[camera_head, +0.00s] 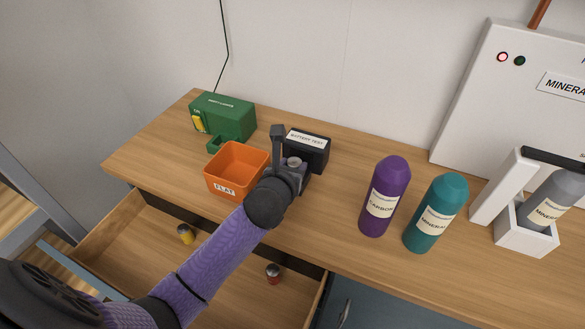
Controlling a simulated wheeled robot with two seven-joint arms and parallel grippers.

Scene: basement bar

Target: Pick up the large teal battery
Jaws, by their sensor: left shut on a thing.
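My left gripper (290,165) is over the desk, just in front of the black battery test box (308,148). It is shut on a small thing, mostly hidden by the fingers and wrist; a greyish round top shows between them. I cannot make out its colour or tell whether it touches the box. No teal battery shows clearly. Another yellow one (198,123) sits at the green charger (228,117). My right gripper is out of view.
An orange bin (238,163) labelled FLAT stands left of my gripper and looks empty. Purple (383,200) and teal (437,215) labelled bottles stand to the right. A white dispenser (525,230) holds a grey bottle (553,200). The desk between gripper and bottles is clear.

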